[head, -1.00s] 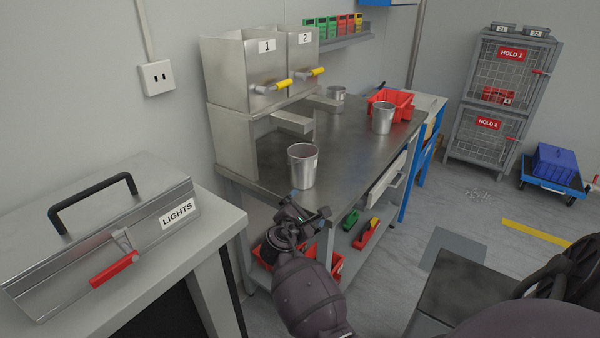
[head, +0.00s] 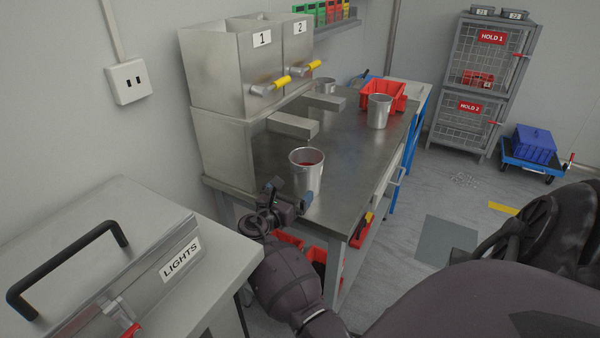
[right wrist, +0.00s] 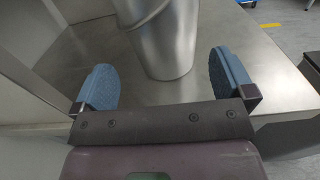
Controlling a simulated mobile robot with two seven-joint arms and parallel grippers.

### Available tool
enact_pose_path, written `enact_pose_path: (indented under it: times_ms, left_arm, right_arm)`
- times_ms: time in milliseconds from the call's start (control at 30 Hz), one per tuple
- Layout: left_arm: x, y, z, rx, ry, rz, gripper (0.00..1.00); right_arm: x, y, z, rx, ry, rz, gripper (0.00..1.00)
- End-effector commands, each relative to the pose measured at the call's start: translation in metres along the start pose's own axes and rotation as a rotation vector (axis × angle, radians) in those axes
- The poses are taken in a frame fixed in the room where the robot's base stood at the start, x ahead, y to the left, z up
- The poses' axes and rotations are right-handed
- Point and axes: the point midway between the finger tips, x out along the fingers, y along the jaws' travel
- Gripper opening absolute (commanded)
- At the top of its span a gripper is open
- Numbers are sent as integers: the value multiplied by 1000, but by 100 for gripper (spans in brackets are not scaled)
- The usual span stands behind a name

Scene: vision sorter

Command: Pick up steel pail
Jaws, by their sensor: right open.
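A steel pail (head: 307,178), with something reddish inside, stands upright near the front edge of the metal workbench (head: 345,165). My right gripper (head: 289,195) is open at the pail's near side, low by its base. In the right wrist view the pail (right wrist: 165,40) stands between and just beyond the two blue finger pads, and no grip on it shows. My left gripper is not in view.
Two steel dispensers with yellow handles, 1 (head: 232,75) and 2 (head: 297,55), stand along the bench's left side, their spouts near the pail. A red bin (head: 397,91) is at the back. A LIGHTS box (head: 150,265) is at front left. Bench top right of the pail is clear.

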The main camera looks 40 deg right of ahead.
Motion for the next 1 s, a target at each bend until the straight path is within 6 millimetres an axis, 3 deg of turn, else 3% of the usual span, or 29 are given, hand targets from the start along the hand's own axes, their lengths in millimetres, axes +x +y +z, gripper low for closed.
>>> enact_pose_path:
  times_ms: [200, 600, 867, 1000]
  left_arm:
    - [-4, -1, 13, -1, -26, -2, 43]
    - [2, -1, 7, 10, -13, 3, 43]
    - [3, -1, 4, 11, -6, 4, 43]
    - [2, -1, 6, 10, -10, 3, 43]
  right_arm:
    - [17, 0, 0, 1, 1, 1, 100]
    - [62, -1, 1, 1, 0, 1, 100]
    - [66, -2, 2, 2, 1, 1, 100]
    - [66, -2, 2, 2, 1, 1, 79]
